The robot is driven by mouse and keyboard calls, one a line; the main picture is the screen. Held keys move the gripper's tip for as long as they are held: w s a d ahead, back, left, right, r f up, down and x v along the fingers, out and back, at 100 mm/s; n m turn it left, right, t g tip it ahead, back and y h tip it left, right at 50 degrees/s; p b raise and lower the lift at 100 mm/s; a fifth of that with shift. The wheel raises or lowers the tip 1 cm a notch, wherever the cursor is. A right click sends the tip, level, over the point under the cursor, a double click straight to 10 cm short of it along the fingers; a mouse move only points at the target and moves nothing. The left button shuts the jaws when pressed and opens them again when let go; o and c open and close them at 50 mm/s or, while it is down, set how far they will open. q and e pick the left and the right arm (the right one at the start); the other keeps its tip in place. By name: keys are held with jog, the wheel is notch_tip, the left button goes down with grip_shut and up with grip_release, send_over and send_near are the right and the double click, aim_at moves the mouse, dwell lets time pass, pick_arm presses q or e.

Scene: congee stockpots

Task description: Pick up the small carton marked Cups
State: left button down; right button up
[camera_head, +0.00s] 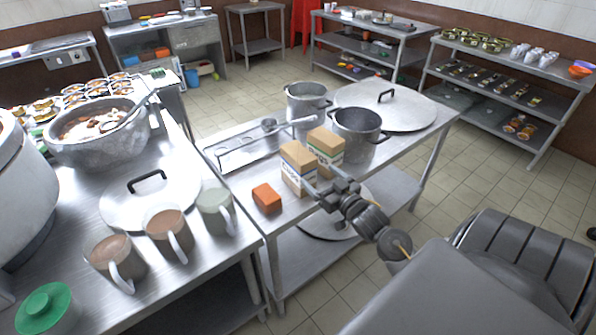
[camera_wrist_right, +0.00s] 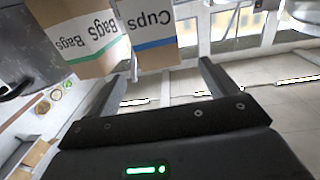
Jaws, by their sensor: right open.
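The small carton marked Cups (camera_head: 296,169) is a brown box with a white label and a blue stripe, upright on the middle steel table. It also shows in the right wrist view (camera_wrist_right: 150,40), upside down there. The Bags carton (camera_head: 325,146), with a green stripe, stands close beside it and shows in the wrist view too (camera_wrist_right: 78,38). My right gripper (camera_head: 320,182) is open and empty in front of the Cups carton. In the wrist view its fingers (camera_wrist_right: 158,78) point toward that carton, one on either side. Whether they touch it I cannot tell. My left gripper is not in view.
An orange block (camera_head: 267,198) lies left of the cartons. A dark pot (camera_head: 358,132), another pot (camera_head: 306,101) and a large lid (camera_head: 400,108) stand behind and to the right. A steel tray (camera_head: 240,150) lies behind left. Mugs (camera_head: 166,229) stand on the left table.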

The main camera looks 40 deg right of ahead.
aim_at(309, 166)
jog(key=shift+w+r, duration=0.2)
jog(key=shift+w, duration=0.25)
jog(key=w, duration=0.2)
jog(key=w+p, duration=0.1)
jog(key=w, duration=0.1)
jog(key=shift+w+d+f, duration=0.15)
jog(key=shift+w+d, duration=0.05)
jog(key=shift+w, duration=0.45)
jog(key=w, duration=0.1)
jog(key=w+p, duration=0.1)
jog(key=w, duration=0.2)
jog(key=shift+w+d+f+p, duration=0.1)
jog(key=shift+w+d+p, duration=0.2)
jog(key=shift+p, duration=0.1)
jog(key=shift+s, duration=0.1)
jog(key=c, duration=1.6)
